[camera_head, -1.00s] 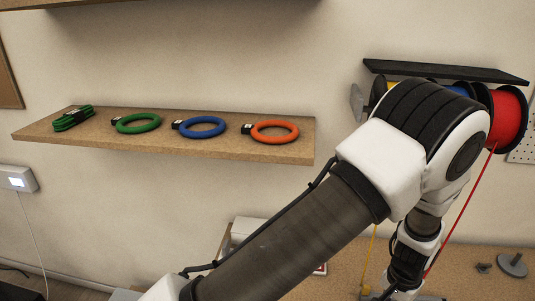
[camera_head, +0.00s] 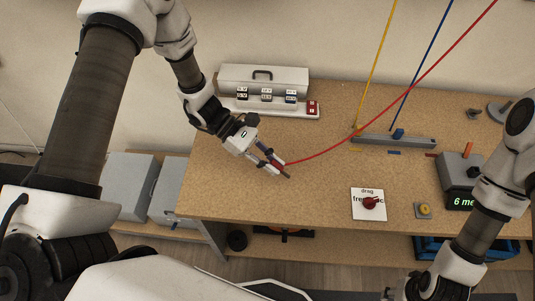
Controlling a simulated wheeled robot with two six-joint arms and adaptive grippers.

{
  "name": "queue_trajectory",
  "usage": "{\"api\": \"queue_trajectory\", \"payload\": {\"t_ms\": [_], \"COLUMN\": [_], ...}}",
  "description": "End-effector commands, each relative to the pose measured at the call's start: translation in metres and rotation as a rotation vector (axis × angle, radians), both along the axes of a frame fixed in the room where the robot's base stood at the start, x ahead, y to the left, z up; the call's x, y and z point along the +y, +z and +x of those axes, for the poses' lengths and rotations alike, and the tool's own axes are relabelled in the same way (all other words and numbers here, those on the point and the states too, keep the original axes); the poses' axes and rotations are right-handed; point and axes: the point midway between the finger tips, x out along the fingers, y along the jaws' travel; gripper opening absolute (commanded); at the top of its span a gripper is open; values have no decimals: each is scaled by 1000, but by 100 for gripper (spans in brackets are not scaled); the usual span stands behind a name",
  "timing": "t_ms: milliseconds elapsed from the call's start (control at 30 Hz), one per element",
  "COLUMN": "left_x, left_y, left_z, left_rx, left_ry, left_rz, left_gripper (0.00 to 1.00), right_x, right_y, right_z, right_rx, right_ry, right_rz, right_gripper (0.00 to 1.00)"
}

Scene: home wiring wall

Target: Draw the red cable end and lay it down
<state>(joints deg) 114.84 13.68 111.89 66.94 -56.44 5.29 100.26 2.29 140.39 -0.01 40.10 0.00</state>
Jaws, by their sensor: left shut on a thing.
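The red cable (camera_head: 400,103) comes down from the top right and curves left over the workbench to my left gripper (camera_head: 279,167). My left gripper is shut on the red cable's end, over the left part of the bench. I cannot tell whether the end touches the surface. The end's tip pokes out just past the fingers. My right arm shows at the lower right, but its fingers are not in view.
Yellow (camera_head: 376,62) and blue (camera_head: 429,55) cables run down to a grey rail (camera_head: 393,141) on the bench (camera_head: 320,188). A white case (camera_head: 262,80) stands at the back left. A card with a red knob (camera_head: 370,203), a yellow button (camera_head: 424,210) and a display box (camera_head: 460,178) sit right.

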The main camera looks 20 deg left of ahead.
Motion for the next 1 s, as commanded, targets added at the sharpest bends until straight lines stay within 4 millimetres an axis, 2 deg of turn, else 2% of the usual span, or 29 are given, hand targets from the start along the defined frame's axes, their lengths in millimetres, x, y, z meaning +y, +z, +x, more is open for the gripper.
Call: {"api": "queue_trajectory", "payload": {"t_ms": [100, 200, 300, 467, 800, 1000], "left_x": [8, 16, 22, 22, 21, 21], "left_y": [-9, -10, -12, -20, -60, -75], "left_z": [14, 26, 31, 32, 32, 32], "left_rx": [9, -5, -18, -20, -20, -20], "left_ry": [219, 352, 411, 413, 409, 408], "left_rz": [-141, -219, -252, -252, -250, -250], "left_gripper": [0, 0, 0, 0, 0, 0], "right_x": [0, 0, 0, 0, 0, 0], "right_y": [-12, -16, -17, -23, -46, -53], "right_z": [0, 0, 0, 0, 0, 0], "right_rx": [0, 0, 0, 0, 0, 0], "right_ry": [0, 0, 0, 0, 0, 0], "right_rz": [0, 0, 0, 0, 0, 0], "right_gripper": [40, 40, 40, 40, 40, 40]}}
